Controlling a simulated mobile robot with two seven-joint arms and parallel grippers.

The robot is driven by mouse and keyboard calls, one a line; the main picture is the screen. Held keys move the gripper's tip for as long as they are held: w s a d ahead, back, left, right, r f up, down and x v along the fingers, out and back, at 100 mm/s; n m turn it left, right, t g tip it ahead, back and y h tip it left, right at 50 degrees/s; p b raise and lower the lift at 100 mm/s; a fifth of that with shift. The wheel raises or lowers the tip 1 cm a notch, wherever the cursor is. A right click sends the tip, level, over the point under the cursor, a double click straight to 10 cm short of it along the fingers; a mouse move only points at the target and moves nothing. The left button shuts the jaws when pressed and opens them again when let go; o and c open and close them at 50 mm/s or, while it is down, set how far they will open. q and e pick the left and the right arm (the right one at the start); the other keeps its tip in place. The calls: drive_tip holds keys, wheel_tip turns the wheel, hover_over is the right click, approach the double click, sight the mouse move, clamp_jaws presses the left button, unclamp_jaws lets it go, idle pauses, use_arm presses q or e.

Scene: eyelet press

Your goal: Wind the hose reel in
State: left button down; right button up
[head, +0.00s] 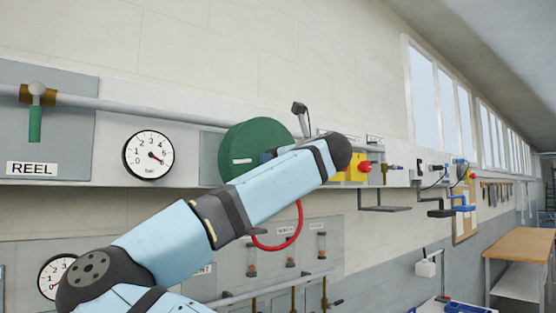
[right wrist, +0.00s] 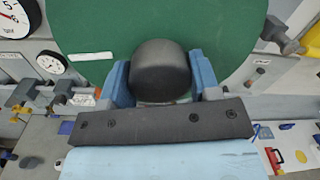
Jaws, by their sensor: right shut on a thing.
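The green reel disc (head: 240,145) is mounted on the wall panel, with a short white mark on its face. It also fills the top of the right wrist view (right wrist: 100,30). My right gripper (right wrist: 160,78) has its blue fingers on either side of a black rounded knob (right wrist: 160,65) in front of the disc and is shut on it. In the head view my arm covers the disc's lower right and hides the knob. A red hose (head: 286,241) hangs in a loop below my arm. My left gripper is not in view.
A green-handled valve (head: 35,120) sits above a REEL label (head: 32,169). A pressure gauge (head: 148,155) is left of the disc. A yellow box with a red button (head: 358,169) and several small fittings lie to the right. A wooden bench (head: 522,243) stands far right.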

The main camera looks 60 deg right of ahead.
drive_tip(key=o, duration=1.3)
drive_tip(key=shift+b+v, duration=2.05)
drive_tip(key=shift+v, duration=4.9)
drive_tip(key=shift+c, duration=0.2)
